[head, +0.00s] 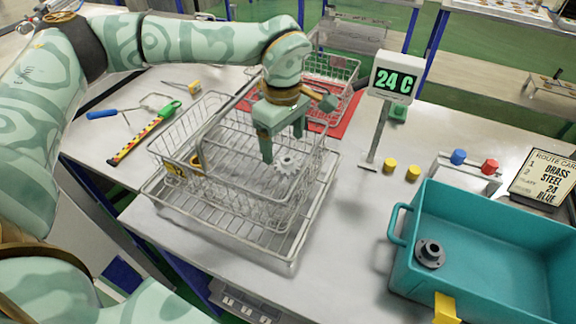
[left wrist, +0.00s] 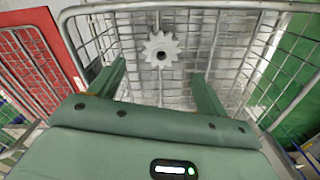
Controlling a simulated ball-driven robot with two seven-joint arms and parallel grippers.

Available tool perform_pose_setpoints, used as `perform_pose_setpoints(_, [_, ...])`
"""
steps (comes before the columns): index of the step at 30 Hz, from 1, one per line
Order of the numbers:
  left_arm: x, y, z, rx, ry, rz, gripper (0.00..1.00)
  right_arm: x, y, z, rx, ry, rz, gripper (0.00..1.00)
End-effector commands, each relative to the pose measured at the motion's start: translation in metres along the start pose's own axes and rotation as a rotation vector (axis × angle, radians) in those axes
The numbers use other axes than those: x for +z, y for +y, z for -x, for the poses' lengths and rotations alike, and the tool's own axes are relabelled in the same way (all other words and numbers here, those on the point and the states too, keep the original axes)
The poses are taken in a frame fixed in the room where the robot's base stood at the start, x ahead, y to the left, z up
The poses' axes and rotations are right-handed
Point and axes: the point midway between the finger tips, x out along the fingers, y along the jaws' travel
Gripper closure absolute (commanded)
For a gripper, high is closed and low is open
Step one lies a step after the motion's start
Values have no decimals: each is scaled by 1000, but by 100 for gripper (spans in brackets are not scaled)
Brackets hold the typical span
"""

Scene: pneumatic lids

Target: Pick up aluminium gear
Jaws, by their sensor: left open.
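The aluminium gear (head: 287,162) is a small pale toothed wheel with a dark centre hole, inside the wire basket (head: 222,200). In the left wrist view the gear (left wrist: 161,50) shows beyond and between my open fingers, apart from both. My left gripper (head: 283,147) points down into the basket, open and empty, with the gear close by its fingertips. In the left wrist view the gripper (left wrist: 160,80) has a finger on each side of the gear. My right gripper is not in view.
The basket's wire walls and handle stand close around my gripper. A teal bin (head: 500,262) with a dark flanged part (head: 430,254) is at the right. A 24 C display (head: 394,82) stands behind. Yellow cylinders (head: 390,165) sit on the table between.

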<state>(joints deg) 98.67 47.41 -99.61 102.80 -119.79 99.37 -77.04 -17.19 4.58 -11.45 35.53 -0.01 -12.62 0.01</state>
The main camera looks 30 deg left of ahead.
Motion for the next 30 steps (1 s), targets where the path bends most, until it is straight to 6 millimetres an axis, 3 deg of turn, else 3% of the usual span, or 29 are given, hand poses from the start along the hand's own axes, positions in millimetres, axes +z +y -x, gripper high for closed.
perform_pose_setpoints(10, [3, 0, -50, -4, -1, -1, 24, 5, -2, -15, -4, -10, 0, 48])
perform_pose_setpoints(17, [3, 1, -51, 1, 0, -2, 24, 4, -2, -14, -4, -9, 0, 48])
perform_pose_setpoints(23, [3, 1, -51, 0, 0, -2, 74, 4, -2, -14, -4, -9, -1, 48])
perform_pose_setpoints(30, [3, 1, -50, 0, 0, -2, 74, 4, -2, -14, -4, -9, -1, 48])
